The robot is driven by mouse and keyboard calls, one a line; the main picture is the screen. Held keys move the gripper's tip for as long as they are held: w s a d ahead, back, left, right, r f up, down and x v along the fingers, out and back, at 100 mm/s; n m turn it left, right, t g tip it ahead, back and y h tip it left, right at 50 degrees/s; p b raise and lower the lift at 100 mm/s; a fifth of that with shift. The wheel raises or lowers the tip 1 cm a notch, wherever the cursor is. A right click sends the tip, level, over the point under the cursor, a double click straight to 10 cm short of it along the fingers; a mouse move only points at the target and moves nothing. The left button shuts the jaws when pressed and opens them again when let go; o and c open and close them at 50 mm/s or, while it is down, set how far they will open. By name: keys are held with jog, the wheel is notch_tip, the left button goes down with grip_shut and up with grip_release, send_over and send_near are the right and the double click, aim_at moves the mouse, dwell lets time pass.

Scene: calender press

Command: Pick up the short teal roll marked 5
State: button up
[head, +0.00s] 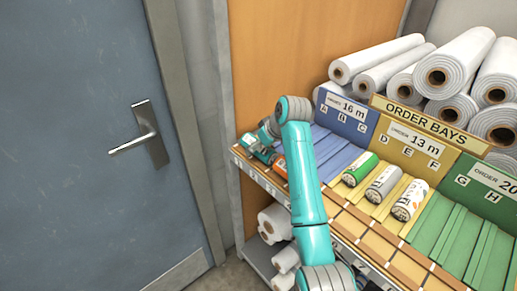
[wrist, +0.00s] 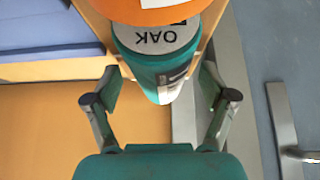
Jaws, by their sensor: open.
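My gripper (wrist: 160,88) is open, with its two dark-jointed fingers spread apart in the wrist view. A teal roll (wrist: 163,72) lies ahead, lined up between the fingers. It has a pale grey band reading "OAK" upside down and a dark marking lower down. No number 5 is readable. I cannot tell whether the fingertips touch the roll. In the head view my gripper is at the left end of the shelf, and my wrist largely hides the roll there.
An orange roll (wrist: 155,12) lies directly beyond the teal one. Green, grey and white patterned rolls (head: 409,200) lie in the yellow bay. Blue slats (head: 325,150) and green slats (head: 465,235) look empty. White rolls are stacked behind. A blue door (head: 85,120) stands left.

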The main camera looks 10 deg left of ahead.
jog(key=c, duration=1.3)
